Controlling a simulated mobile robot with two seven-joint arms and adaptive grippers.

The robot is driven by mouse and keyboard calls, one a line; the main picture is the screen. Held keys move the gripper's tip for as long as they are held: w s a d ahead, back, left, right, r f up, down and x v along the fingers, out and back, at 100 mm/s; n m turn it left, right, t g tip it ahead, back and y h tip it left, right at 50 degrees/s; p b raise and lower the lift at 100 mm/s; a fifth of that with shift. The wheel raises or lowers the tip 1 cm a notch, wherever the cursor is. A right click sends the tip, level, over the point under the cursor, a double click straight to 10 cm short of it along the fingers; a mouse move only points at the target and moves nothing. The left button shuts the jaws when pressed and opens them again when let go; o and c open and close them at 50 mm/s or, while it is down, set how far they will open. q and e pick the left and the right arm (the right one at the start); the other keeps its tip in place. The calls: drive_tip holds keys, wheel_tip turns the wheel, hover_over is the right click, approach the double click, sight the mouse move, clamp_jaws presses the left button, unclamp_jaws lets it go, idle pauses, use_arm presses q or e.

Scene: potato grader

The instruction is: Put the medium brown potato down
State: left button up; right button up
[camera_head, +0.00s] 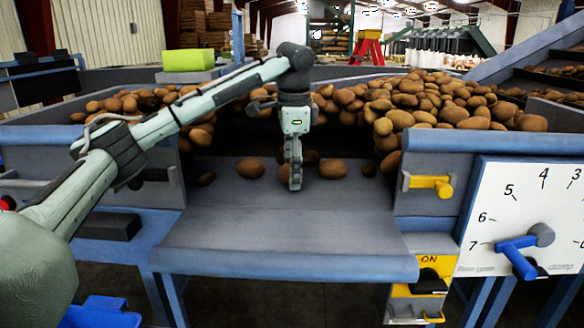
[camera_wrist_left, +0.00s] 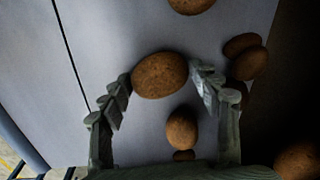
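The medium brown potato (camera_wrist_left: 160,75) lies between the two fingertips of my left gripper (camera_wrist_left: 160,78) in the left wrist view, a fingertip close against each side. In the head view my left gripper (camera_head: 295,186) points straight down, its tips low over the grey tray (camera_head: 280,225); there the potato is mostly hidden by the fingers. I cannot tell whether it touches the tray. My right gripper is not in view.
Loose potatoes lie on the tray left (camera_head: 250,167) and right (camera_head: 333,169) of my left gripper, and several others nearby. Heaped potatoes (camera_head: 440,100) stand behind. The tray's front part is bare. A dial panel (camera_head: 510,200) and yellow switch box (camera_head: 420,275) are at the right.

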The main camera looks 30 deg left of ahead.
use_arm(q)
drive_tip(key=shift+o, duration=1)
drive_tip(key=shift+r, duration=0.15)
wheel_tip(320, 180, up, 12)
drive_tip(key=s+d, duration=0.1)
idle(0.9)
